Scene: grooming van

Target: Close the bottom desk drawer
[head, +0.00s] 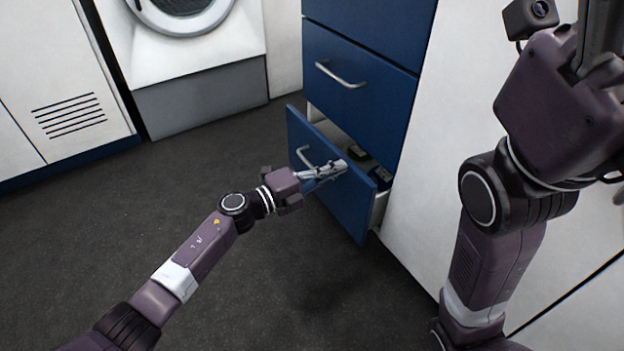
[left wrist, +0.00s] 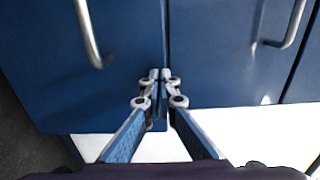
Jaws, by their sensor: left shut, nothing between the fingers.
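The bottom desk drawer (head: 345,208) is pulled part way out of the blue drawer unit, with its blue front turned toward me. Its bar handle (head: 304,156) is partly hidden behind my left gripper. My left gripper (head: 337,168) is shut and empty, with its fingertips at the upper part of the drawer front. I cannot tell whether they touch it. In the left wrist view the shut fingertips (left wrist: 162,75) lie near the seam between the bottom drawer front (left wrist: 45,90) and the neighbouring front. My right gripper (head: 602,45) is raised at the upper right, cut off by the frame.
A closed blue drawer (head: 355,90) with a bar handle sits above. Dark items (head: 358,153) lie inside the open drawer. A white front-loading machine (head: 195,50) and a white vented cabinet (head: 65,100) stand at the left. The dark floor (head: 150,195) before the unit is clear.

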